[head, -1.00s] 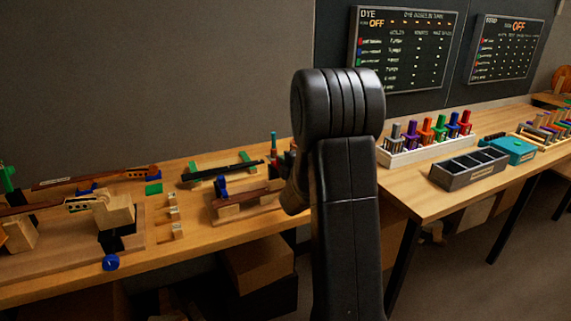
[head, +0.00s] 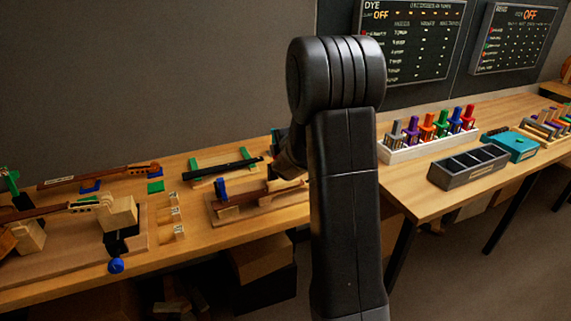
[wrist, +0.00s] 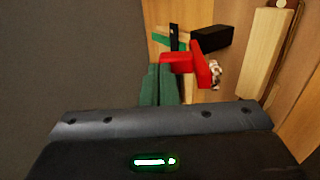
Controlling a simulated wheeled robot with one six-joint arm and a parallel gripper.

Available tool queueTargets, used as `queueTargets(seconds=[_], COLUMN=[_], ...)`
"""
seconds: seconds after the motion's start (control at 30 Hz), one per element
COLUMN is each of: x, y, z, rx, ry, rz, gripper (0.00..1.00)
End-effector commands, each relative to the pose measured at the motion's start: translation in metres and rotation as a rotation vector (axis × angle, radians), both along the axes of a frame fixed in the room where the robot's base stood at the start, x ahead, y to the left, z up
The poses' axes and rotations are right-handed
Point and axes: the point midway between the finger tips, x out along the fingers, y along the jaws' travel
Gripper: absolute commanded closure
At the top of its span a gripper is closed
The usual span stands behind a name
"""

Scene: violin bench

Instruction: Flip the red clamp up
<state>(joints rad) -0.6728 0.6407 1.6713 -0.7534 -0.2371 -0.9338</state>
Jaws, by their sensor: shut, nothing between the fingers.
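The red clamp (wrist: 192,64) shows in the wrist view just beyond the fingertips, with one arm running across and a taller red part at its right. A small metal screw-like piece (wrist: 215,74) is beside it. My gripper (wrist: 161,72) shows as two dark green fingers pressed together, shut and empty. The fingertips are close to the clamp's left end; I cannot tell whether they touch it. In the head view my arm hides the clamp and most of the gripper.
A black bar (wrist: 212,38) and a pale wooden block (wrist: 264,52) lie near the clamp. On the bench (head: 190,250) are violin parts, a blue clamp (head: 220,188) and a blue knob (head: 116,265). A dark divided tray (head: 468,166) stands at the right.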

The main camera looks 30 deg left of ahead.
Motion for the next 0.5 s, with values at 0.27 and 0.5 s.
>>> queueTargets(seconds=[0.27, 0.5], x=[0.006, 0.021], y=[0.018, 0.036], z=[0.011, 0.015], rx=[0.001, 0.001], ry=[-0.001, -0.001], rz=[0.001, 0.001], gripper=[1.0, 1.0])
